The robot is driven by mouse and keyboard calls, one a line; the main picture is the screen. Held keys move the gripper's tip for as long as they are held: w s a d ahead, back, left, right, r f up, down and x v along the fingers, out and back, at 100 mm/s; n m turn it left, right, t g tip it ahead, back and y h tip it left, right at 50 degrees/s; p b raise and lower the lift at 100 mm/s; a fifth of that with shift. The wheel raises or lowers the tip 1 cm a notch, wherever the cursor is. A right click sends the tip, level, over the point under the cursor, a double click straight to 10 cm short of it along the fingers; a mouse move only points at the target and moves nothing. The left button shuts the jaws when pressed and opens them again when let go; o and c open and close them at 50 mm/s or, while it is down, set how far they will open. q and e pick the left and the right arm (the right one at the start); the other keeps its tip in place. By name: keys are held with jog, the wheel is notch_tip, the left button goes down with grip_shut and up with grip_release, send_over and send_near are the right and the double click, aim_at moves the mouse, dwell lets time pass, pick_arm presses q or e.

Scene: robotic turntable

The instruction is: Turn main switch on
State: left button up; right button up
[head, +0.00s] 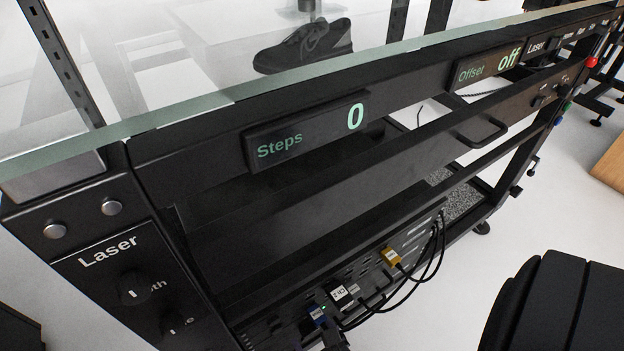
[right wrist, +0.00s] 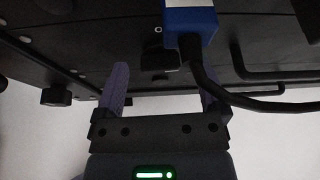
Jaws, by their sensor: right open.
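The machine's power box with several plugs sits low under the frame in the head view (head: 370,275). In the right wrist view, a small black switch-like part (right wrist: 160,58) sits beside a blue plug (right wrist: 190,22), with a white "O" mark near it. I take it for the main switch; its on or off position cannot be read. My right gripper (right wrist: 163,82) is open, its two fingers apart on either side below this part, with nothing held. In the head view it shows only as a dark shape at the bottom edge. My left gripper is not in view.
A black cable (right wrist: 225,92) hangs from the blue plug across the right finger area. More cables (head: 435,250) loop from the box. The Steps display (head: 305,132) reads 0; the Offset display (head: 487,65) reads off. A shoe (head: 305,46) shows behind glass.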

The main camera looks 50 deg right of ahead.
grip_shut()
jog(key=shift+m+y, duration=0.4)
jog(key=shift+m, duration=0.1)
grip_release()
jog(key=shift+d, duration=0.1)
